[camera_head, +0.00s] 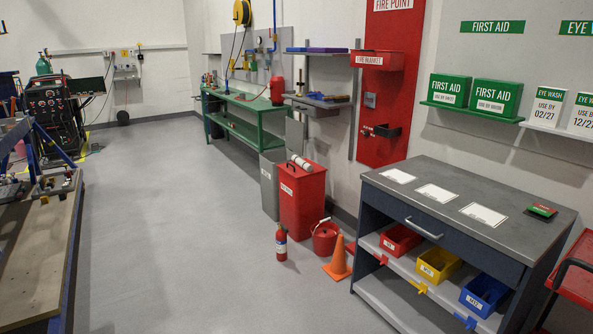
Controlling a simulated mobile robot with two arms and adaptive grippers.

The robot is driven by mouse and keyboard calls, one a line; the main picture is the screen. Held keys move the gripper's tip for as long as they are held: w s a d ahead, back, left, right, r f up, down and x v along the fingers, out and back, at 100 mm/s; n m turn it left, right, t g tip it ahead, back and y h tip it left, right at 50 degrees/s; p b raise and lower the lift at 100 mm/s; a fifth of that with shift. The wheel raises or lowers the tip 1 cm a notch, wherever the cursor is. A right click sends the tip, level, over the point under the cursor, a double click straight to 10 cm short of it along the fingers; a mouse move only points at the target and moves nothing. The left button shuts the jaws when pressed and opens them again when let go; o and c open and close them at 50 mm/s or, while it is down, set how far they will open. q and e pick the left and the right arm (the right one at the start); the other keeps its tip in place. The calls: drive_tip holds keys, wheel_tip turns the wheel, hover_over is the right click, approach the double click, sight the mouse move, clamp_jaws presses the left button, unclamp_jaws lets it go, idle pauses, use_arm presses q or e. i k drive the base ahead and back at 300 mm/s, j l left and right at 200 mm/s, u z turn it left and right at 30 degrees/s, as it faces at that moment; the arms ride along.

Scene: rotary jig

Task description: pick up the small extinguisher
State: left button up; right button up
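The small extinguisher (281,243) is a red cylinder with a dark top and a pale label. It stands upright on the grey floor, left of a red bucket (325,237) and in front of a tall red bin (302,199). Nothing covers it in the head view. Neither of my grippers shows in this view.
An orange cone (338,259) stands right of the bucket, beside a grey-topped cabinet (455,185) with red, yellow and blue bins. A green workbench (247,111) lines the back wall. A wooden-topped table (38,245) is at left. The middle floor is clear.

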sight(280, 235)
drive_tip(key=i, duration=2.15)
